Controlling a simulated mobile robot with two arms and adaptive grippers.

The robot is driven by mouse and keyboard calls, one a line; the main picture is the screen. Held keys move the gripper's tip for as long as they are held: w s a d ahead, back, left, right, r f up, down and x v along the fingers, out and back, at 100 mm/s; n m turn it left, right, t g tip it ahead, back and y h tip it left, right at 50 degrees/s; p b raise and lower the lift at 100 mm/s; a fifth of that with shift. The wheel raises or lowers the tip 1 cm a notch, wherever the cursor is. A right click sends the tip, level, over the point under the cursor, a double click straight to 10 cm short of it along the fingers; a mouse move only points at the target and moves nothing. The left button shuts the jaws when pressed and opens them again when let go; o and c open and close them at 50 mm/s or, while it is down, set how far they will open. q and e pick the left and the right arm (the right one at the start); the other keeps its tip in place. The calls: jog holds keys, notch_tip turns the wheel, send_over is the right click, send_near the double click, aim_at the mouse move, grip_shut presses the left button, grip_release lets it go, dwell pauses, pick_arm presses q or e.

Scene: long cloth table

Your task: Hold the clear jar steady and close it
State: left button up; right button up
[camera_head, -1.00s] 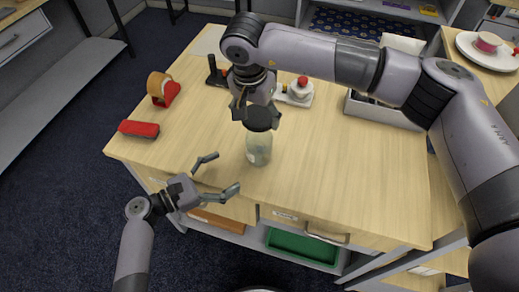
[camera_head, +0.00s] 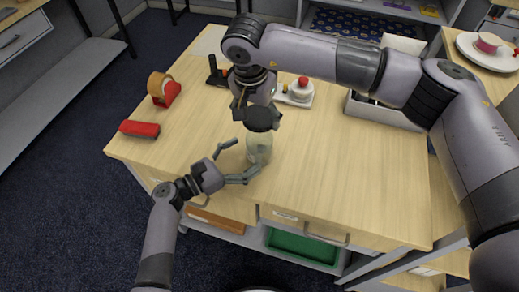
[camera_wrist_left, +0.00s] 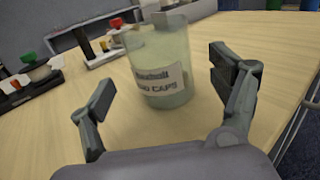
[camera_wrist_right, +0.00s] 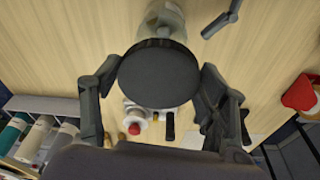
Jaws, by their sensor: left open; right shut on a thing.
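The clear jar (camera_head: 259,150) stands upright on the wooden table, its printed label facing my left gripper in the left wrist view (camera_wrist_left: 160,80). My left gripper (camera_head: 240,161) is open, low at the jar's near left side. Its fingers are spread to either side of the jar, with no clear contact. My right gripper (camera_head: 256,112) is shut on the round black lid (camera_wrist_right: 158,74) and holds it level over the jar's mouth. The lid hides the mouth in the head view, and I cannot tell whether it touches the rim.
A red block (camera_head: 139,129) and a red-and-tan item (camera_head: 162,88) are on the table's left side. A white device with a red knob (camera_head: 299,91) stands behind the jar, near a grey bin (camera_head: 380,111). The table's right front is clear.

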aim_at(249, 153)
pick_arm(q)
jog(key=shift+x, duration=2.55)
jog(key=shift+c, duration=0.3)
jog(key=c, duration=1.7)
jog(key=shift+c, duration=0.2)
pick_arm(e)
jog(key=shift+f, duration=2.5)
